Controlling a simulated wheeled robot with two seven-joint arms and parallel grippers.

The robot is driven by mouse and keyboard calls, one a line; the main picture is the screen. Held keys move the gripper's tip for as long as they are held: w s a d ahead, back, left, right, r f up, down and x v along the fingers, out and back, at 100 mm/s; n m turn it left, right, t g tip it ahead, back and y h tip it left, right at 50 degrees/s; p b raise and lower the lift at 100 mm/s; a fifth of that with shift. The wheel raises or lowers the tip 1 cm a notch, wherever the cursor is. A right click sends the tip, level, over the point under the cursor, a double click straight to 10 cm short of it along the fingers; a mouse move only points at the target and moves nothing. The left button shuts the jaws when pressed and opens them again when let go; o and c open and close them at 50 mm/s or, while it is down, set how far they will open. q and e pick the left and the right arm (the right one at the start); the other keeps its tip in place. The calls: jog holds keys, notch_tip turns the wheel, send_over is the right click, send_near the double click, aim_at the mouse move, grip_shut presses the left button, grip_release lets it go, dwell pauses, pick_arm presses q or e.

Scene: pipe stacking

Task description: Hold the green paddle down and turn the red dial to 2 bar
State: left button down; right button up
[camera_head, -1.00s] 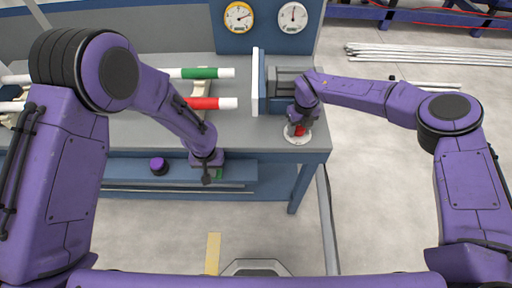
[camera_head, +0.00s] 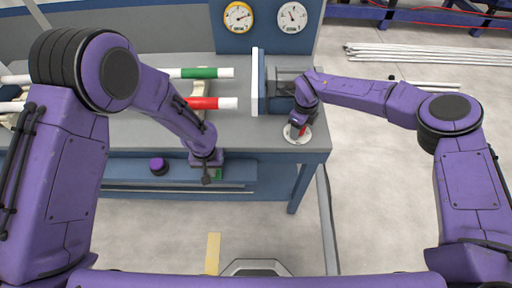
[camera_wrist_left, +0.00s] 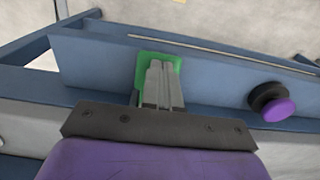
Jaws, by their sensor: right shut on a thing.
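My left gripper (camera_head: 207,174) is at the front edge of the bench. In the left wrist view its fingers (camera_wrist_left: 161,82) are together, in front of the green paddle (camera_wrist_left: 170,60) and seemingly against it. A sliver of the paddle (camera_head: 218,173) shows beside the gripper in the head view. My right gripper (camera_head: 298,126) is shut on the red dial (camera_head: 300,132), which sits on a round white plate at the bench's right end. The dial is mostly hidden. A white gauge (camera_head: 292,17) has its needle tilted up and left; its numbers are too small to read.
A yellow-rimmed gauge (camera_head: 239,17) is beside the white one. A green-banded pipe (camera_head: 225,73) and a red-banded pipe (camera_head: 228,104) lie on the bench (camera_head: 228,133). A purple knob (camera_head: 158,164) is left of my left gripper. A white upright plate (camera_head: 255,80) stands near my right gripper.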

pick_arm(q)
jog(key=shift+w+d+f, duration=0.1)
jog(key=shift+f, duration=0.15)
pick_arm(e)
jog(key=shift+f, duration=0.2)
